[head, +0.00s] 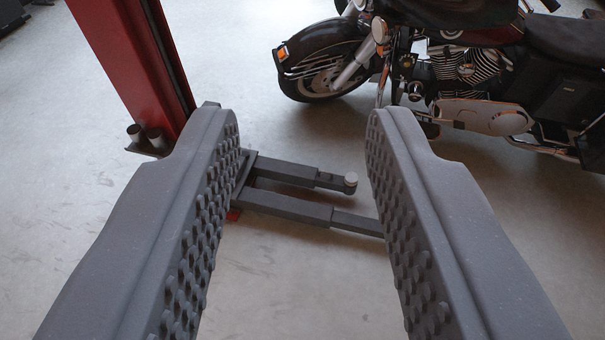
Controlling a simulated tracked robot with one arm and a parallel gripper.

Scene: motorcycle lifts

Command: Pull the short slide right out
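My gripper (298,112) is open and empty, with its two grey studded fingers wide apart. Beyond and below it, two dark lift arms reach right from the base of a red post. The near arm has a longer slide (355,223), whose right end is hidden behind my right finger. The fingers appear apart from both arms.
The red lift post (135,60) stands at the upper left, with two small cylinders (146,138) at its foot. A dark motorcycle (450,75) stands at the upper right.

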